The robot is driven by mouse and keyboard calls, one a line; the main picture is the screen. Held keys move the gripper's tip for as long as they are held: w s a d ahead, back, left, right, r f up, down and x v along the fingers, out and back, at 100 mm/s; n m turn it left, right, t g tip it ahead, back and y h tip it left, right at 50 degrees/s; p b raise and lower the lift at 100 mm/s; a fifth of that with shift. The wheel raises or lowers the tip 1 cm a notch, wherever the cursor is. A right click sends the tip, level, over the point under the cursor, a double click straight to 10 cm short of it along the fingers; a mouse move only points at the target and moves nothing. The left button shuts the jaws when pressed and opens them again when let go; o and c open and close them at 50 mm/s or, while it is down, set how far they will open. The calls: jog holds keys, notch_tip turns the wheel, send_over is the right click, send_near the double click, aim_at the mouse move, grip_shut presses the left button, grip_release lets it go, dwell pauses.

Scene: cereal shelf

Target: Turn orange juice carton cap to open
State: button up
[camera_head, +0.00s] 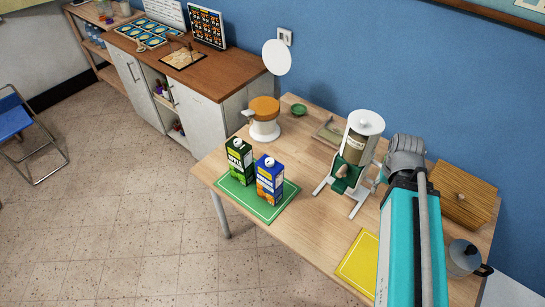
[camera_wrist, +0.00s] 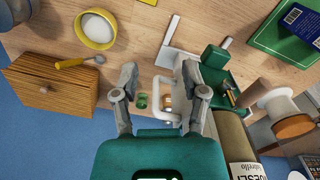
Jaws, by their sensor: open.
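The orange juice carton (camera_head: 269,184), blue and orange with a pale cap (camera_head: 268,161), stands upright on the green mat (camera_head: 244,207) in the head view. Part of a blue carton (camera_wrist: 303,22) shows at the top right of the wrist view; its cap is not clear there. My gripper (camera_wrist: 160,72) is open in the wrist view, over the table near the cereal dispenser, well apart from the carton. A white loop of the dispenser shows below and between the fingers; I cannot tell whether they touch it. In the head view my arm hides most of the gripper.
A green apple carton (camera_head: 239,162) stands close left of the juice carton. The tall cereal dispenser (camera_head: 358,148) stands between my arm and the cartons.

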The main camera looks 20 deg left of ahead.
jog(key=shift+o, duration=1.5)
jog(key=shift+w+a+r, duration=0.2)
jog(key=shift+w+a, duration=0.05)
jog(key=shift+a, duration=0.1)
notch_tip(320, 180, up, 8)
jog(key=r+m+p, duration=0.1)
jog(key=m+p, duration=0.8)
jog(key=m, duration=0.4)
send_over(269, 161)
jog(key=shift+f, duration=0.25)
jog(key=shift+f+b, duration=0.2)
jog(key=shift+b, duration=0.1)
notch_tip(269, 161, down, 14)
jog(key=b, duration=1.3)
jog(key=shift+w+r, duration=0.1)
jog(key=shift+r, duration=0.15)
jog(key=shift+c, duration=0.3)
